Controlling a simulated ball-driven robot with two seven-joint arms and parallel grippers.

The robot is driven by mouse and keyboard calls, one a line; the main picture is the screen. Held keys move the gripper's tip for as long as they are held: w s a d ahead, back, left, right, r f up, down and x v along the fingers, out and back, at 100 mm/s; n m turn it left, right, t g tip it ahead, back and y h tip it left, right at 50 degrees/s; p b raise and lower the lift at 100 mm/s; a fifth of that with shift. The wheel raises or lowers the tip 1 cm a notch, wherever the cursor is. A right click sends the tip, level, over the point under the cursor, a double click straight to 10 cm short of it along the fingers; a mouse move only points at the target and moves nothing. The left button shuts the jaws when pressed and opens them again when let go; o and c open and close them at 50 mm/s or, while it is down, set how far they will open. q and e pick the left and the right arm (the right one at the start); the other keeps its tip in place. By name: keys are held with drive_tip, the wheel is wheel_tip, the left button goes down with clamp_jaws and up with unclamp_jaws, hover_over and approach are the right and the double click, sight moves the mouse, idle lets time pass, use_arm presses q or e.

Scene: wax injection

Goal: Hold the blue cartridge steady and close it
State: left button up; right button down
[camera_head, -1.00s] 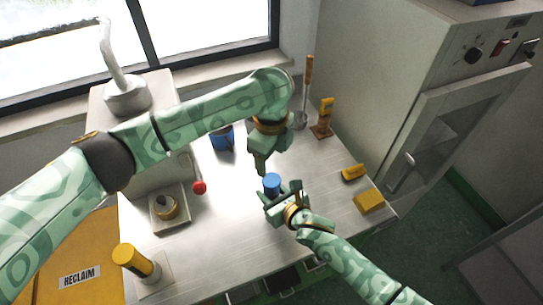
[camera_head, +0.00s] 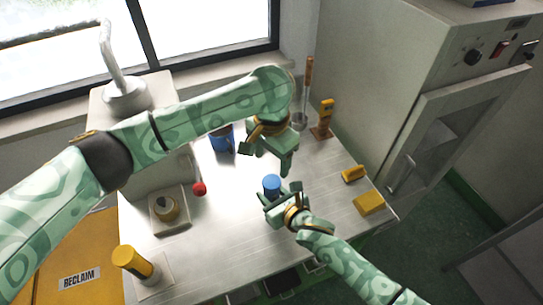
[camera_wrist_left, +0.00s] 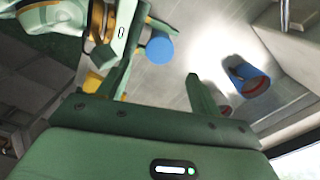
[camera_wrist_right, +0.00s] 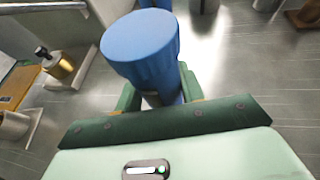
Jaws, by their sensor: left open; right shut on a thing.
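The blue cartridge (camera_head: 272,183) stands upright near the middle of the metal table. My right gripper (camera_head: 279,197) is shut around its body. In the right wrist view the cartridge (camera_wrist_right: 148,55) has a wide, flat blue round top over a narrower body between the fingers. My left gripper (camera_head: 270,158) is open and empty, above and behind the cartridge, apart from it. In the left wrist view the cartridge's round top (camera_wrist_left: 159,50) lies beyond the gap between my left fingers (camera_wrist_left: 160,85). The cartridge's lower end is hidden by my right gripper.
A blue container (camera_head: 222,142) stands behind my left arm; its inside looks reddish in the left wrist view (camera_wrist_left: 247,80). A red ball-like knob (camera_head: 199,188) is to the left. Yellow blocks (camera_head: 368,203) lie at the right edge. A yellow-topped cylinder (camera_head: 133,261) stands front left.

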sight(271, 181)
use_arm(q)
wheel_tip(271, 181, down, 8)
drive_tip(key=shift+f, duration=0.1)
idle(0.4)
drive_tip(key=shift+c, duration=0.2)
drive_tip(key=c, duration=1)
drive_tip(key=o, duration=1.1)
drive_tip(key=shift+o, duration=0.2)
wheel_tip(271, 181, up, 12)
